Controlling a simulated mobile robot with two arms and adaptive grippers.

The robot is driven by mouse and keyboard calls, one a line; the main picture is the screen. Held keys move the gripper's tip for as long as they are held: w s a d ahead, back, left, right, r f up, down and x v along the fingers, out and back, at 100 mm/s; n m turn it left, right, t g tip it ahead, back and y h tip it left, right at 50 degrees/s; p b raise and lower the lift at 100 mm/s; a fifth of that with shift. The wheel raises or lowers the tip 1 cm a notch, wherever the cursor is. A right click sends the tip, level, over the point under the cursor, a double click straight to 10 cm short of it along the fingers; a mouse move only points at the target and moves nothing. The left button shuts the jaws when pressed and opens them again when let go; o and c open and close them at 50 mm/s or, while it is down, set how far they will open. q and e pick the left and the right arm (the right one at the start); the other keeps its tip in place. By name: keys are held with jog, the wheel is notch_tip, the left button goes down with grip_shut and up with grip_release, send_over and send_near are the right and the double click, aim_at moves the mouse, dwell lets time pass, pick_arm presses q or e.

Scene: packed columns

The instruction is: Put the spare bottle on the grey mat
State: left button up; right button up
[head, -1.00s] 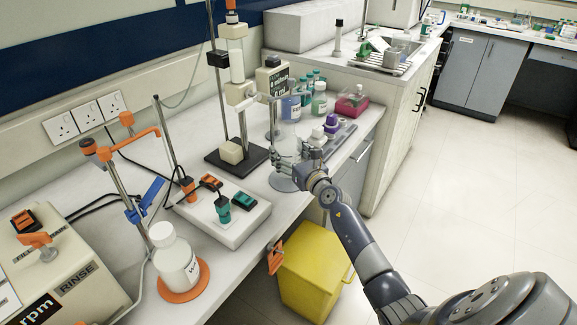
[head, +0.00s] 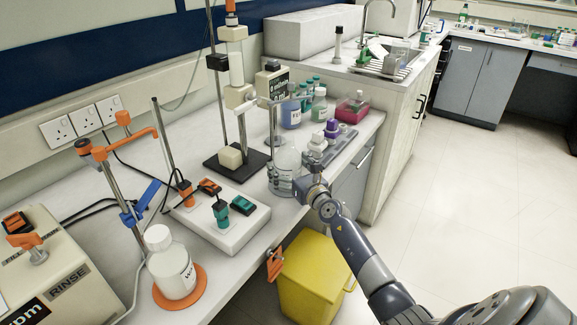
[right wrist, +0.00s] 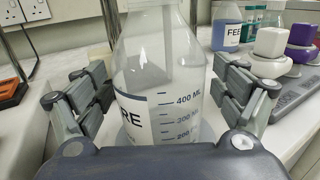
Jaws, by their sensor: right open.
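My left gripper is not in view.
A blue-filled bottle (head: 291,113) and several small bottles stand behind. A white bottle (head: 172,265) stands on an orange mat. A yellow bin (head: 312,280) is below.

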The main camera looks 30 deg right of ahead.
jog(key=shift+r, duration=0.25)
jog(key=s+p, duration=0.2)
jog(key=s, duration=1)
jog(key=shift+a, duration=0.45)
jog(key=shift+f, duration=0.1)
